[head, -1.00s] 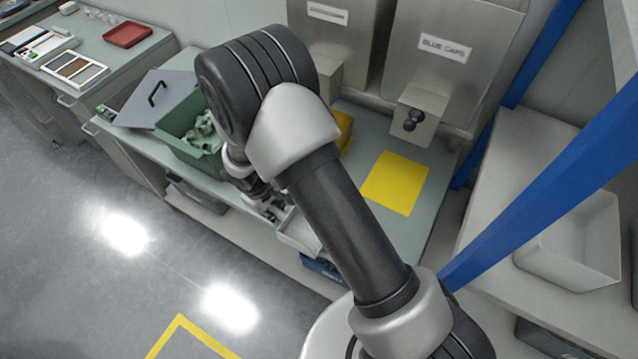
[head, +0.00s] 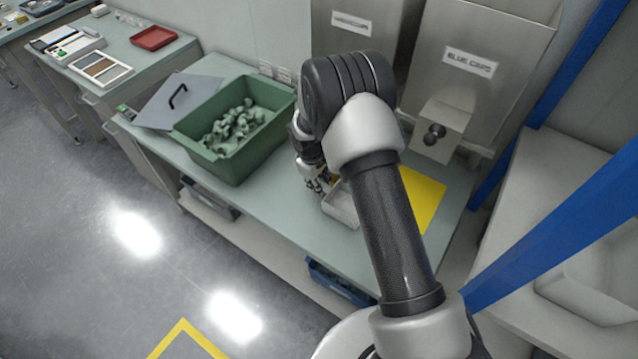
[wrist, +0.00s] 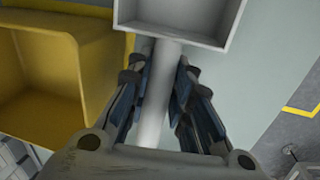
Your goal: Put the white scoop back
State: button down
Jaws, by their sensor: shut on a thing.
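The white scoop (wrist: 195,42) is in my gripper. The wrist view shows its square open pan at the top and its round handle running down between the fingers. My gripper (wrist: 161,82) is shut on the handle. In the head view my gripper (head: 316,182) is over the grey-green bench, and the scoop's pan (head: 341,208) shows just beside it, partly behind my arm. The pan looks empty. I cannot tell how high the scoop is above the bench.
A yellow bin (wrist: 45,85) is close left of the scoop in the wrist view. A green crate (head: 237,165) of parts stands left of my gripper. A yellow mat (head: 428,198) lies before the BLUE CAPS dispenser (head: 490,50). Bench front (head: 275,215) is clear.

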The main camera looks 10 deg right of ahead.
jog(key=shift+w, duration=0.1)
jog(key=shift+f, duration=0.1)
jog(key=c, duration=1.4)
grip_release()
jog(key=shift+c, duration=0.2)
